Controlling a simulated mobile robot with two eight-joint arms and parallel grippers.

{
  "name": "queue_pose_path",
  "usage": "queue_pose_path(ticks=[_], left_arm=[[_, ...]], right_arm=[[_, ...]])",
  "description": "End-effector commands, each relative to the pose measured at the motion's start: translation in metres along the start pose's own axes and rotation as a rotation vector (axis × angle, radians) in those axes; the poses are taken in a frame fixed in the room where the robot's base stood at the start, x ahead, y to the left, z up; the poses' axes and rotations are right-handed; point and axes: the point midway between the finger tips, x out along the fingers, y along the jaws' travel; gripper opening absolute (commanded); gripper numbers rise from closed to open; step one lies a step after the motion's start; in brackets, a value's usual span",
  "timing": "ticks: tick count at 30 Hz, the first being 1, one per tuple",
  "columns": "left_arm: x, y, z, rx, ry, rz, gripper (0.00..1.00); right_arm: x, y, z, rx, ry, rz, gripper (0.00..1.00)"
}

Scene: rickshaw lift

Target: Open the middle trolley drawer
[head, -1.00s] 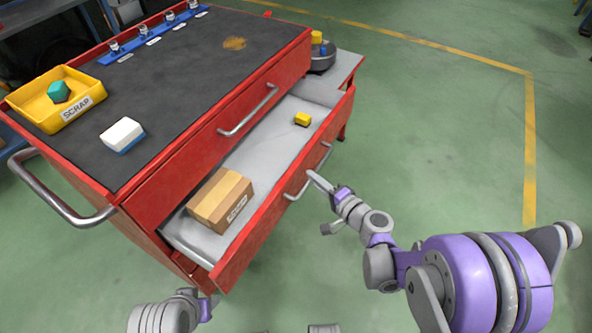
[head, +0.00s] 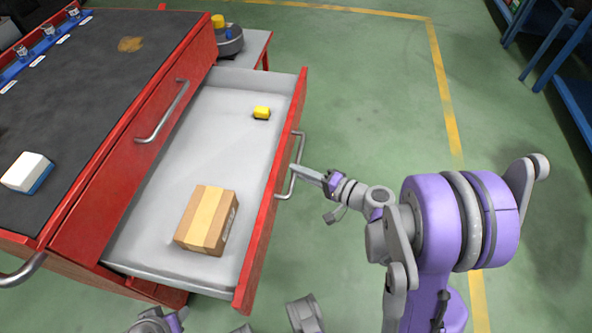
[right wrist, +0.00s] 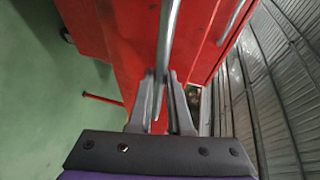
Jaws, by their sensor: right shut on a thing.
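The red trolley's middle drawer (head: 262,225) stands well open, its grey floor exposed in the head view. Its metal handle (head: 300,147) runs along the drawer front. My right gripper (head: 297,170) is at the handle's middle. In the right wrist view the right gripper's fingers (right wrist: 160,76) are shut on the handle bar (right wrist: 168,40), which passes between them. The drawer above, with its own handle (head: 163,112), is shut. Part of my left arm shows at the bottom edge of the head view; its fingers cannot be made out.
In the drawer lie a cardboard box (head: 207,220) and a small yellow block (head: 261,113). A white and blue block (head: 27,172) sits on the dark trolley top (head: 85,115). Green floor to the right is clear as far as blue shelving (head: 572,90).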

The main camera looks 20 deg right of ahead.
Motion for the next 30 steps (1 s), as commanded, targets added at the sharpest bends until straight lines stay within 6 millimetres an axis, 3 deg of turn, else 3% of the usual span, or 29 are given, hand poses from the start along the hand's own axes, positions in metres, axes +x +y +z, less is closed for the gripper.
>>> queue_pose_path(ticks=[5, 6, 11, 22, 30], left_arm=[[0.000, 0.000, 0.000, 0.000, 0.000, 0.000, 0.50], [0.000, 0.000, 0.000, 0.000, 0.000, 0.000, 0.50], [0.000, 0.000, 0.000, 0.000, 0.000, 0.000, 0.50], [-0.001, 0.000, 0.000, 0.000, 0.000, 0.000, 0.50], [-0.009, 0.000, -0.002, 0.000, 0.003, 0.000, 0.50]], right_arm=[[0.000, 0.000, -0.001, 0.001, 0.001, -0.001, 0.00], [0.000, 0.000, -0.001, 0.001, 0.001, -0.001, 0.19], [0.000, 0.000, 0.000, 0.000, 0.001, -0.001, 0.47], [-0.005, 0.000, -0.001, 0.000, 0.002, 0.000, 0.47], [-0.054, -0.001, -0.002, 0.000, 0.008, 0.000, 0.47]])
